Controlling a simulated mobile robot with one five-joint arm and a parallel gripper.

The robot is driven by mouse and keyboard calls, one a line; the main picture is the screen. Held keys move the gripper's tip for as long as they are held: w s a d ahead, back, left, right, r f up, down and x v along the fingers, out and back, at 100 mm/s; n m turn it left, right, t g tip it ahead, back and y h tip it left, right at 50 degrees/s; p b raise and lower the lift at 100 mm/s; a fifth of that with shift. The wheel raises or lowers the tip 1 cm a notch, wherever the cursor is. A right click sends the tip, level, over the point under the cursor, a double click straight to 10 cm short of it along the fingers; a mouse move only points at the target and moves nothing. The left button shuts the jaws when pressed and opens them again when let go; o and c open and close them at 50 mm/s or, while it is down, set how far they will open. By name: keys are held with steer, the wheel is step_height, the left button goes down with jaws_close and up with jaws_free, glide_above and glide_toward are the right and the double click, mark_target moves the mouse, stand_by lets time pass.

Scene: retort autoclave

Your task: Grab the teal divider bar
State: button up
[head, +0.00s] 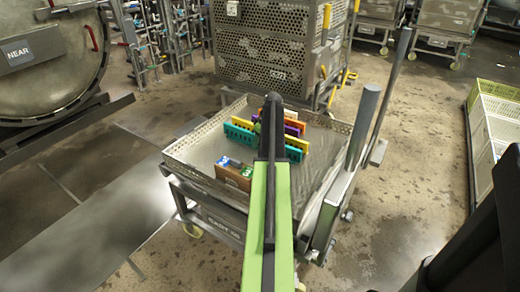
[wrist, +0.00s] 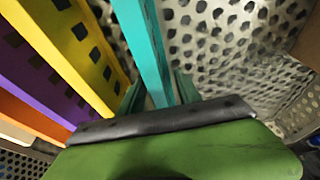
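The teal divider bar (head: 230,162) lies in the mesh-sided cart tray (head: 330,190), at the near left of a group of coloured bars in the head view. In the wrist view the teal bar (wrist: 143,45) runs down from the top edge to my gripper (wrist: 158,95). One dark finger shows on each side of the bar. The fingers look open around it, with no clear grip visible; their lower ends are partly hidden. In the head view my arm covers my gripper and the middle of the bars.
A yellow bar (wrist: 75,50) stands left of the teal bar, with purple (wrist: 45,85) and orange (wrist: 25,110) bars beyond. A small brown box (head: 233,175) sits at the tray's near left. A perforated metal crate (head: 275,50) stands behind the cart.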

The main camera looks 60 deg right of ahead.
steer(key=shift+r, duration=0.1)
jaws_close()
stand_by(1.3)
